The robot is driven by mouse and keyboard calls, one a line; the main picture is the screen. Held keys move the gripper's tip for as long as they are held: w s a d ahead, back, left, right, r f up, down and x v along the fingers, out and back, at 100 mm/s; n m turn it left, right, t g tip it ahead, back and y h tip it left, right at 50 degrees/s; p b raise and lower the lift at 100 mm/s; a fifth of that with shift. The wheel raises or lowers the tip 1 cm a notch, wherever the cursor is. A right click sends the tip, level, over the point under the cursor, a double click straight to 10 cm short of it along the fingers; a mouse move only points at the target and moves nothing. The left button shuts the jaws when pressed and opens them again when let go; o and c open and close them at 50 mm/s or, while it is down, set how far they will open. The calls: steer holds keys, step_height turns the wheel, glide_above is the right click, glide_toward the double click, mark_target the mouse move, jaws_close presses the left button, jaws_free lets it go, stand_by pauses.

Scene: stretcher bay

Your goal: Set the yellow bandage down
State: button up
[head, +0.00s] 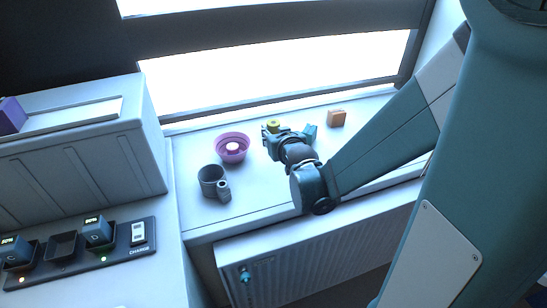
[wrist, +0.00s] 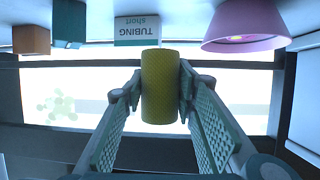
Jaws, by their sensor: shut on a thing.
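The yellow bandage (wrist: 160,87) is a roll, held between the two fingertips of my gripper (wrist: 159,92) in the wrist view. That view appears upside down, and the roll seems clear of the surface. In the head view a bit of the yellow bandage (head: 272,125) shows beyond my gripper (head: 271,132), over the white window ledge (head: 190,160). The rest of it is hidden there by the gripper. The gap between roll and ledge cannot be judged in the head view.
A pink bowl (head: 233,153) and a grey mug (head: 210,182) stand left of my gripper. A teal box (head: 311,132) and an orange box (head: 336,118) stand to its right. The wrist view shows a box labelled TUBING short (wrist: 137,30).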

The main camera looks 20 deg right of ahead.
steer(key=shift+f+b, duration=0.85)
steer(key=shift+f, duration=1.85)
steer(key=shift+f+b, duration=0.8)
steer(key=shift+f, duration=1.3)
steer(key=shift+f, duration=0.1)
steer(key=o, duration=0.9)
